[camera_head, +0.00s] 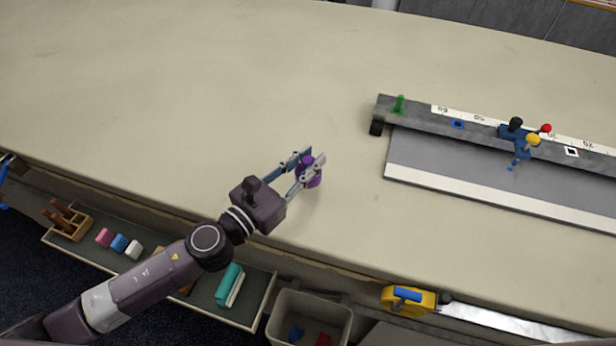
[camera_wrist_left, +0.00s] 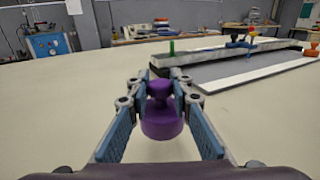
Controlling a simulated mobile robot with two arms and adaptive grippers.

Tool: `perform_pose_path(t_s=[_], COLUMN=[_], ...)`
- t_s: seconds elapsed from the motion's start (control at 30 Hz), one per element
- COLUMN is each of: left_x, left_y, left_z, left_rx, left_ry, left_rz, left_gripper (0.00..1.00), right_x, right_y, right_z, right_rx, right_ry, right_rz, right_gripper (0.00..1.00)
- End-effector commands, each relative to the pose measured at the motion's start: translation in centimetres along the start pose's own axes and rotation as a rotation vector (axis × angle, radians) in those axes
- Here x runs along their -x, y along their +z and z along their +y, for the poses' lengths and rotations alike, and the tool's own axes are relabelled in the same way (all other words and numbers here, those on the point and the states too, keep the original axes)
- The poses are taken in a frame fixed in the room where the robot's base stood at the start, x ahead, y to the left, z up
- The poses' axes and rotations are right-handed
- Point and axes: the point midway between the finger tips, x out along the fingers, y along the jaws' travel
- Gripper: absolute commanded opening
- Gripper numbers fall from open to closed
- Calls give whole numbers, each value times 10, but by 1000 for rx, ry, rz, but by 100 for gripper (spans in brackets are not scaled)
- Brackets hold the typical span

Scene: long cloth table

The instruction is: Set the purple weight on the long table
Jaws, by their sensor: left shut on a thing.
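The purple weight (camera_head: 309,174) is a small knobbed cylinder between the fingers of my left gripper (camera_head: 305,168). In the left wrist view the purple weight (camera_wrist_left: 161,112) is upright, and the fingers of my left gripper (camera_wrist_left: 160,92) close on its upper part from both sides. The long table (camera_head: 220,90) has a pale cloth top and lies under the weight, near its front edge. I cannot tell whether the weight's base touches the cloth. My right gripper is not in view.
A grey ramp or track (camera_head: 480,124) with a number scale, a green peg (camera_head: 398,104) and a small blue cart lies to the right. An open drawer (camera_head: 150,250) with blocks and a bin (camera_head: 310,316) are below the front edge. The table's left and back are clear.

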Motion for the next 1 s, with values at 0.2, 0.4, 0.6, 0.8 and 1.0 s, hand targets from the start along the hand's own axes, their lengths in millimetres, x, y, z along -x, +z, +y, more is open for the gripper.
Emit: perform_pose_path(t_s=[0.2, 0.4, 0.6, 0.8, 1.0], left_x=[0, -1, -1, -1, 0], left_y=[-17, -42, -40, -44, -47], left_z=[0, 0, 0, 0, 0], left_rx=[1, 0, -2, -1, 0], left_ry=[2, 2, 1, 1, 1], left_rz=[-3, -5, -6, -5, 1], left_gripper=[0, 0, 0, 0, 37], right_x=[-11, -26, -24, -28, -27], right_y=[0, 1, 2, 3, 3], right_z=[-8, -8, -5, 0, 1], right_rx=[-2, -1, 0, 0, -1], right_ry=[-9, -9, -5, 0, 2], right_rz=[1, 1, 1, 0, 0], right_gripper=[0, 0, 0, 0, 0])
